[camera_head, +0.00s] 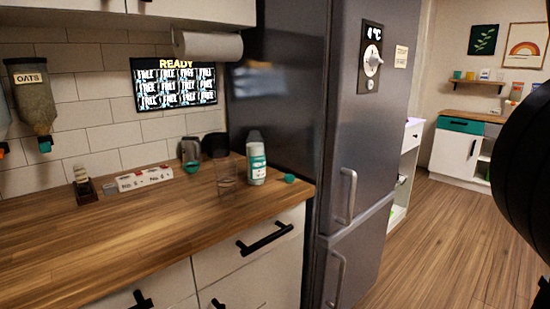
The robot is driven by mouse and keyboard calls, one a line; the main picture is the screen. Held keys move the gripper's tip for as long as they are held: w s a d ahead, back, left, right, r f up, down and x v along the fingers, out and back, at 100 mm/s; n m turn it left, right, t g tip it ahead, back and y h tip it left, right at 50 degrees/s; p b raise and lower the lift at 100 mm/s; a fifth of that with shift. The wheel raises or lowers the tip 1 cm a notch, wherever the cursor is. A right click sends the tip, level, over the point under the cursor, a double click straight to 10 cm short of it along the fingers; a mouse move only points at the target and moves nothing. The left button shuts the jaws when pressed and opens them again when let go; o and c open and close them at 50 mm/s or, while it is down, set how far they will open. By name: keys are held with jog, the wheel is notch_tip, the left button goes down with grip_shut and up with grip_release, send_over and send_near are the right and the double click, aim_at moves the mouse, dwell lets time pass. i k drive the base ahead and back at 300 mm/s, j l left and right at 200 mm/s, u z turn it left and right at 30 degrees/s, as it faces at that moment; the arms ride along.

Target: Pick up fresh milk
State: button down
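A white bottle with a teal-green label (256,163) stands upright on the wooden counter (120,240), close to the fridge side; it may be the milk, but its label is too small to read. A small round teal lid-like thing (290,178) lies to its right near the counter's end. A clear glass (226,182) stands just left of the bottle. The tall grey fridge (300,90) is closed, with a dial showing 4 °C. My gripper is not visible; a large black rounded part at the right edge looks like my arm.
A white switch block (144,179), a small dark holder (84,185) and a dark jug (190,155) stand along the back wall. An oats dispenser (33,98) hangs at left. The counter's front is bare. Wooden floor (450,240) is clear right of the fridge.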

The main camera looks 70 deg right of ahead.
aim_at(256, 143)
jog(key=z, duration=1.3)
